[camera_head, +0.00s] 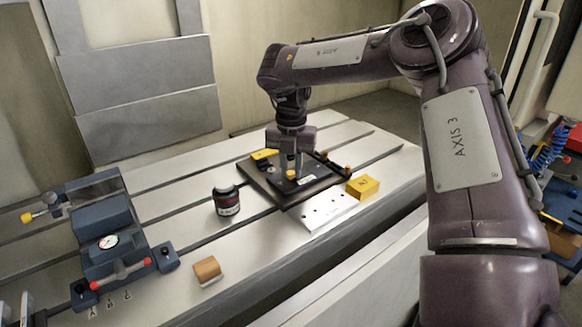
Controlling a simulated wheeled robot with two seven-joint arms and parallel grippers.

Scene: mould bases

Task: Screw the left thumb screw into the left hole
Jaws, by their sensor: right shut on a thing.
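The dark mould base (258,178) lies on the slotted table, with a smaller dark plate (313,184) on it. My right gripper (292,167) points down over this plate, its fingers shut on a small yellow-topped thumb screw (290,174). The fingers partly cover the screw, and the hole under it is hidden. I cannot tell whether the screw tip is in a hole. My left gripper is not in view.
A light plate with holes (322,212) and a yellow block (363,187) lie in front of the base. Another yellow block (264,154) is behind. The table between is clear.

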